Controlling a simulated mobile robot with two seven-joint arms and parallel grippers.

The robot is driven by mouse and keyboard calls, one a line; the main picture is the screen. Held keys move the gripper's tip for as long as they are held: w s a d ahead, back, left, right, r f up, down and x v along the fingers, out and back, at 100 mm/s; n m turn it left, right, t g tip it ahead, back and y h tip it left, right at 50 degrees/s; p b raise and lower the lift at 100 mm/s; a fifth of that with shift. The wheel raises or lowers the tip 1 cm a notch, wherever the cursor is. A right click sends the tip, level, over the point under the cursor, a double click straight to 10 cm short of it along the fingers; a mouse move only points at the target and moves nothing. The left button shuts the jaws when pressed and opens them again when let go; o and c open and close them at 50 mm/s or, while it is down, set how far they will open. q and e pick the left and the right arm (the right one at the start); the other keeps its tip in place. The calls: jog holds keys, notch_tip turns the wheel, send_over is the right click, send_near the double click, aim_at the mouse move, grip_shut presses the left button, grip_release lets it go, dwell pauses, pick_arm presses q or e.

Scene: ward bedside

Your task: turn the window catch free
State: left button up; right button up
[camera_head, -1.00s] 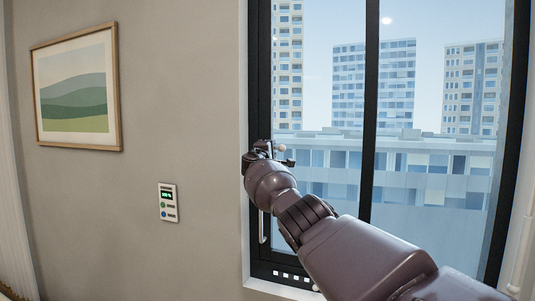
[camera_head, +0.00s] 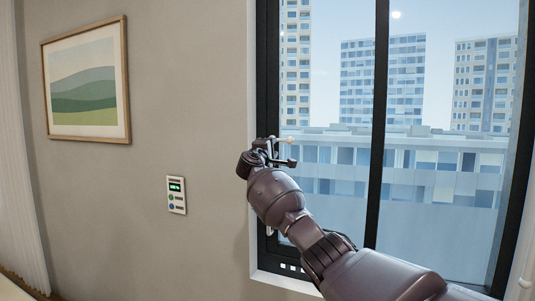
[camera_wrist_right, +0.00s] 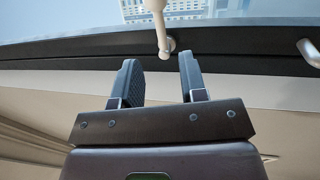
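The window catch shows in the right wrist view as a pale lever (camera_wrist_right: 158,22) with a round metal pivot on the dark window frame. In the head view only its small pale tip (camera_head: 290,140) shows beside my gripper; the rest is hidden. My right gripper (camera_head: 280,151) is up at the left upright of the window frame. In the right wrist view its two dark fingers (camera_wrist_right: 158,64) are apart with nothing between them. The catch's pivot lies just beyond the fingertips, in line with the gap. My left gripper is not in view.
A metal handle (camera_wrist_right: 309,52) is on the same frame, partly hidden by my arm in the head view. The window pane (camera_head: 335,205) is right of the catch. A wall panel (camera_head: 176,195) and a framed picture (camera_head: 86,85) are on the left wall.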

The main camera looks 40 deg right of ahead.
jog(key=shift+v, duration=1.65)
